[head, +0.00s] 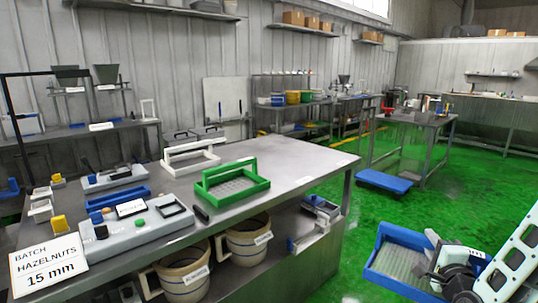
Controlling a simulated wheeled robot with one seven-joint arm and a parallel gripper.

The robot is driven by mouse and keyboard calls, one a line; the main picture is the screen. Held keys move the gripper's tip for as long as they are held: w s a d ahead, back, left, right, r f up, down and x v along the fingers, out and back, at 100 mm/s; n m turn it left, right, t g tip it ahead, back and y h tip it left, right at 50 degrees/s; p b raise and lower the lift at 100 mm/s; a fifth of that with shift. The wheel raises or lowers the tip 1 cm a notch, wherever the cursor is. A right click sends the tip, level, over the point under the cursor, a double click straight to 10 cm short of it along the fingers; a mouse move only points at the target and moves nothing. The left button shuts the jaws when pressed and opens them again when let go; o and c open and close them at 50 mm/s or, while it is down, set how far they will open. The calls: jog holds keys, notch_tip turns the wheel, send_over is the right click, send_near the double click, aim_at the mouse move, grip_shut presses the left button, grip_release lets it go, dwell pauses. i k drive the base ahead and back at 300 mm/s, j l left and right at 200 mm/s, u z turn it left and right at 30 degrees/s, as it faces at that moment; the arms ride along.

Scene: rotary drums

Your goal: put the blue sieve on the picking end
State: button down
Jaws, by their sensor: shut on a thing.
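The blue sieve (392,284) is at the lower right, a rectangular blue frame with a grey mesh floor and a raised blue handle. My gripper (457,270) is at its right side, shut on the sieve and holding it over the green floor, right of the near table. My gripper and arm cover part of the sieve's right side. A small white label shows beside the gripper. No spot marked as the picking end can be made out.
The near steel table (302,163) holds a green sieve (232,184), a white frame (190,155) and a grey control box (135,222). Buckets (248,240) stand on its lower shelf. A sign (47,266) reads hazelnuts, 15 mm. The table's right end is bare. A blue platform (384,181) lies beyond.

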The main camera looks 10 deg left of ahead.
aim_at(290, 166)
jog(key=i+l, duration=0.15)
jog(key=i, duration=0.25)
jog(key=i+l, duration=0.15)
jog(key=i, duration=0.3)
jog(key=i+l, duration=0.15)
jog(key=i, duration=0.25)
jog(key=i+l, duration=0.2)
jog(key=i, duration=0.25)
